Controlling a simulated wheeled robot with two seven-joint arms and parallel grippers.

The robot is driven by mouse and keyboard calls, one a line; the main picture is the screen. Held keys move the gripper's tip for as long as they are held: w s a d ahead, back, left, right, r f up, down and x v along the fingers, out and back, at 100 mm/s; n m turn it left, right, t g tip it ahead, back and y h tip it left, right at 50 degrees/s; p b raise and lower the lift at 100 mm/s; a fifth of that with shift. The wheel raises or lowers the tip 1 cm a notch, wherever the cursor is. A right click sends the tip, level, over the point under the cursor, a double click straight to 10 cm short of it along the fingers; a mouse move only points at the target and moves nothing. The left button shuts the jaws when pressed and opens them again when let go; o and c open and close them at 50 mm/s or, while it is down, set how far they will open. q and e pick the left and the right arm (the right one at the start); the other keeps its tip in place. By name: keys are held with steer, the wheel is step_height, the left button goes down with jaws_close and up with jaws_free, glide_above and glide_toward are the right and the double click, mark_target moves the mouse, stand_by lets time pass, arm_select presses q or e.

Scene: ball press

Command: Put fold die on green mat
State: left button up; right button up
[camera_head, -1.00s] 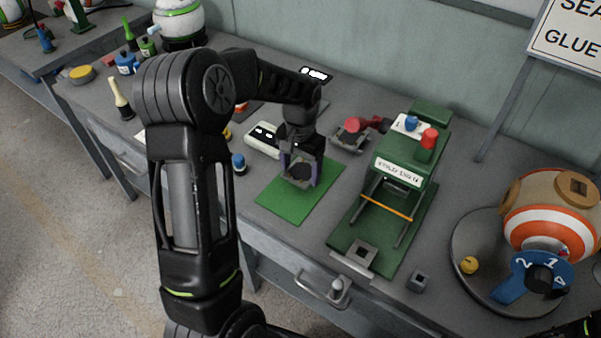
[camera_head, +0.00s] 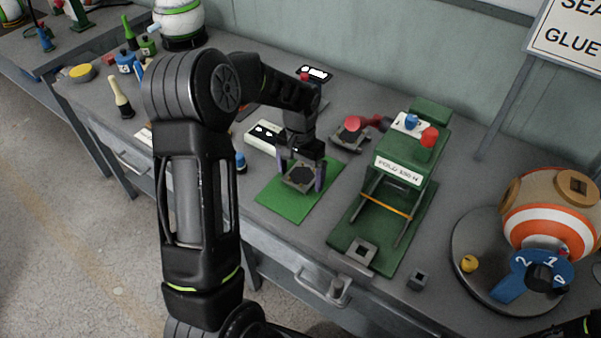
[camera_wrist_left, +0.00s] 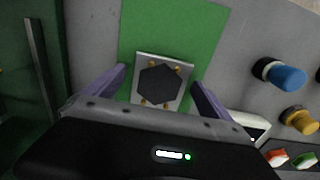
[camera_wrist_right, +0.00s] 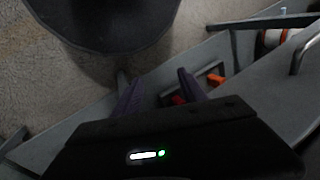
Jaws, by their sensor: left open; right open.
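The fold die, a grey square plate with a dark hexagonal recess and brass corner pins (camera_wrist_left: 160,82), lies on the green mat (camera_wrist_left: 190,30) in the left wrist view. In the head view the die (camera_head: 299,179) shows on the mat (camera_head: 320,198) beneath my left gripper (camera_head: 302,176). That gripper is open, its purple fingers on either side of the die and apart from it. It also shows in the left wrist view (camera_wrist_left: 158,80). My right gripper (camera_wrist_right: 159,78) is open and empty in the right wrist view, away from the mat.
The green fold press (camera_head: 433,190) stands right of the mat, with a grey square holed block (camera_head: 361,251) on its front base. A small grey block (camera_head: 419,281) sits beside it. A striped ball (camera_head: 550,225) is at right.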

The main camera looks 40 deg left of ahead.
mark_target(301, 177)
arm_select(q)
step_height(301, 177, up, 12)
steer(key=shift+r+b, duration=0.15)
steer(key=shift+b, duration=0.2)
